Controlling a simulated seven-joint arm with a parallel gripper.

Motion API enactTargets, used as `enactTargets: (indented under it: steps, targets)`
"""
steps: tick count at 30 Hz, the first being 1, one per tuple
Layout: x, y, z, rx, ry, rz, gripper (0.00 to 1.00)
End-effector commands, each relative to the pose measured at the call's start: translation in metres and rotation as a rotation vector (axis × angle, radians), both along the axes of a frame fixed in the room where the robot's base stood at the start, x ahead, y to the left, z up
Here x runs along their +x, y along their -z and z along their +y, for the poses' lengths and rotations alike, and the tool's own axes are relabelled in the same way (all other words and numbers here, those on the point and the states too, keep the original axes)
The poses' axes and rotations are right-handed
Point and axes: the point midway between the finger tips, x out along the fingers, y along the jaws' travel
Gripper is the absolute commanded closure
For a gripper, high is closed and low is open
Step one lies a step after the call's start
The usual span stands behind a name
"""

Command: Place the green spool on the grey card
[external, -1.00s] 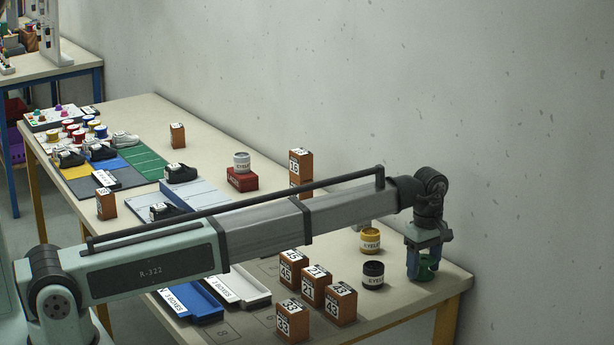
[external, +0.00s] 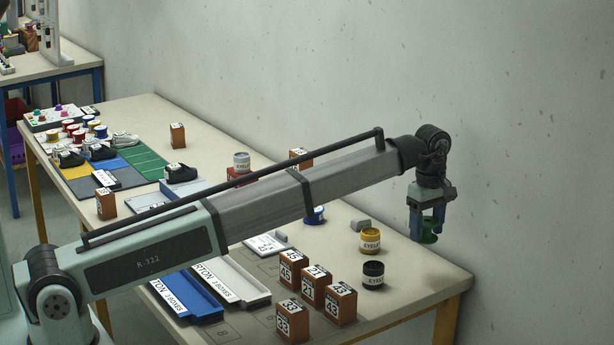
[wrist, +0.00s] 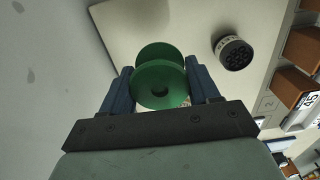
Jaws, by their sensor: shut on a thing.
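My gripper (external: 427,229) is shut on the green spool (external: 429,239), over the far right part of the table in the external view. The spool hangs between the fingers, above the table top. In the wrist view the spool (wrist: 160,86) shows its round flange with a dark centre hole, between the two blue fingers. A flat grey card (external: 84,188) lies among coloured cards at the left end of the table, far from my gripper, with a label standing on it.
Several numbered orange boxes (external: 313,284) stand at the front. Black shoes (external: 180,173) stand towards the left.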

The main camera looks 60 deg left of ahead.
Motion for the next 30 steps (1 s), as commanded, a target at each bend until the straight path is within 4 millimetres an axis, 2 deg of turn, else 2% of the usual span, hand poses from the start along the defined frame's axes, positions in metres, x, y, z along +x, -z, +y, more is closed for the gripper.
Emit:
enactTargets:
  steps: [4, 7, 11, 16, 23, 27, 30]
  targets:
    - [0.002, -0.002, 0.019, 0.0, -0.022, 0.0, 0.7]
    - [0.005, -0.003, 0.046, 0.0, -0.055, 0.0, 0.7]
    - [0.007, -0.007, 0.095, 0.0, -0.113, 0.0, 0.7]
    - [-0.003, -0.013, 0.163, 0.0, -0.193, 0.0, 0.7]
    - [-0.04, -0.019, 0.248, 0.0, -0.301, -0.001, 0.7]
    - [-0.073, -0.022, 0.295, 0.0, -0.366, 0.0, 0.7]
    - [-0.1, -0.023, 0.322, 0.0, -0.411, 0.0, 0.7]
